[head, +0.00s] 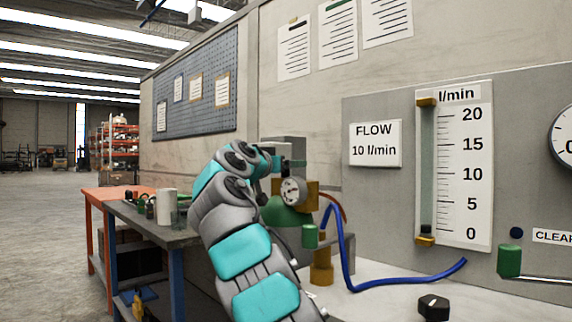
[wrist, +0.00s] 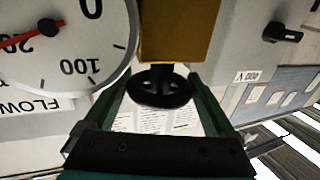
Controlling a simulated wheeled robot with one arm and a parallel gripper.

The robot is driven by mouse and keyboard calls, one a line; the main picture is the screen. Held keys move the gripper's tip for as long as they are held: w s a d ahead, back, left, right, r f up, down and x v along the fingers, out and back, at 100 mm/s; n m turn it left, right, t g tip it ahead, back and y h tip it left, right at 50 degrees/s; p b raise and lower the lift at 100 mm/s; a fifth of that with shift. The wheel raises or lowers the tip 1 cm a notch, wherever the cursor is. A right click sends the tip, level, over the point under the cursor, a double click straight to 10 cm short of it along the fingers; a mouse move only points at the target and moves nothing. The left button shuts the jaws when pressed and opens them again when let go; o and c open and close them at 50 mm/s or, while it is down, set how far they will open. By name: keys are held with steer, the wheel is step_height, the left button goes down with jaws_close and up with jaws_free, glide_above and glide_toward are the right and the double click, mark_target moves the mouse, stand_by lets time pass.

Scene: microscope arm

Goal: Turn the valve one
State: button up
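In the wrist view a black round handwheel (wrist: 163,90) sits on a short stem below a brass-coloured block (wrist: 177,32). My gripper (wrist: 158,88) has its two green fingers on either side of the wheel, open, with the wheel's rim close to both. I cannot tell whether they touch it. In the head view the brass regulator with a round gauge (head: 292,191) stands beside my arm's end; my fingers and the wheel are hidden there. The flow tube (head: 427,165) has its black float at the bottom, near 0. A sign (head: 375,145) reads "FLOW 10 l/min".
A large gauge (wrist: 62,40) is close left of the fingers, its red needle pointing left. A blue hose (head: 390,283) crosses the white bench. A green-handled lever (head: 509,261) and a black knob (head: 433,307) are at right. A workbench (head: 150,232) stands at left.

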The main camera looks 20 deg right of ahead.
steer(key=c, duration=0.9)
steer(key=shift+o, duration=0.2)
steer(key=shift+f+n+t+y+b, duration=0.4)
steer(key=shift+t+b, duration=0.1)
steer(key=shift+b, duration=0.7)
steer(key=shift+a+r+n+t+y+b, duration=0.1)
steer(key=shift+r+n+t+y+b, duration=0.05)
steer(key=shift+n+t+y+b, duration=0.8)
steer(key=shift+b, duration=0.45)
steer(key=shift+r+n+t+y, duration=0.2)
steer(key=shift+n+t+y, duration=0.15)
steer(key=shift+t+y, duration=0.15)
steer(key=shift+r+n+t+y+p, duration=0.15)
steer(key=shift+n+t+y, duration=0.15)
steer(key=shift+n+y, duration=0.25)
steer(key=shift+r+n+t+y+p, duration=0.15)
steer(key=shift+n+t+y, duration=0.15)
steer(key=shift+y, duration=0.3)
steer(key=shift+f+n+t+y, duration=0.15)
steer(key=shift+n+t+y, duration=0.1)
steer(key=shift+y, duration=0.15)
